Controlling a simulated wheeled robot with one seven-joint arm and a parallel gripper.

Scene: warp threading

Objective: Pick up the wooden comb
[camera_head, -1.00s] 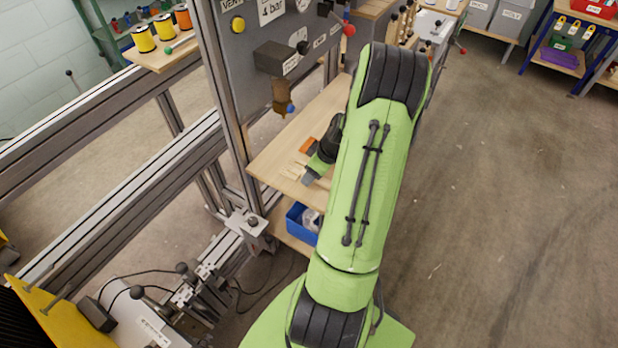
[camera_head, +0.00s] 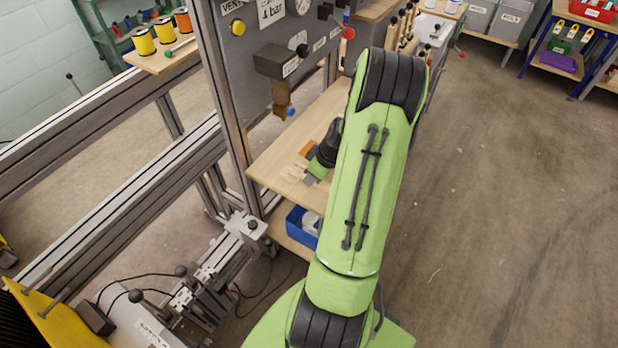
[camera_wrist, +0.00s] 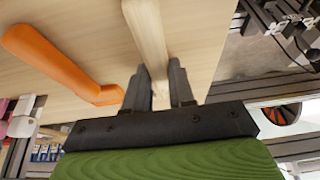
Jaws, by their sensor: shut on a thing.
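The wooden comb (camera_wrist: 148,28) shows in the wrist view as a pale wooden bar running up from between the fingers. My gripper (camera_wrist: 159,66) is shut on its near end, one dark finger on each side. The comb's far end is out of frame, and I cannot tell whether it is clear of the board. In the head view my gripper (camera_head: 311,179) is low over the wooden shelf, partly behind my green arm. Pale wooden pieces (camera_head: 293,172) show beside it there, too small to tell apart.
An orange-handled tool (camera_wrist: 55,58) lies left of the comb on the wooden shelf (camera_head: 272,160). A blue bin (camera_head: 296,222) stands below the shelf. A grey panel (camera_head: 235,80) and metal frame rise to the left. Open floor (camera_head: 480,220) lies to the right.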

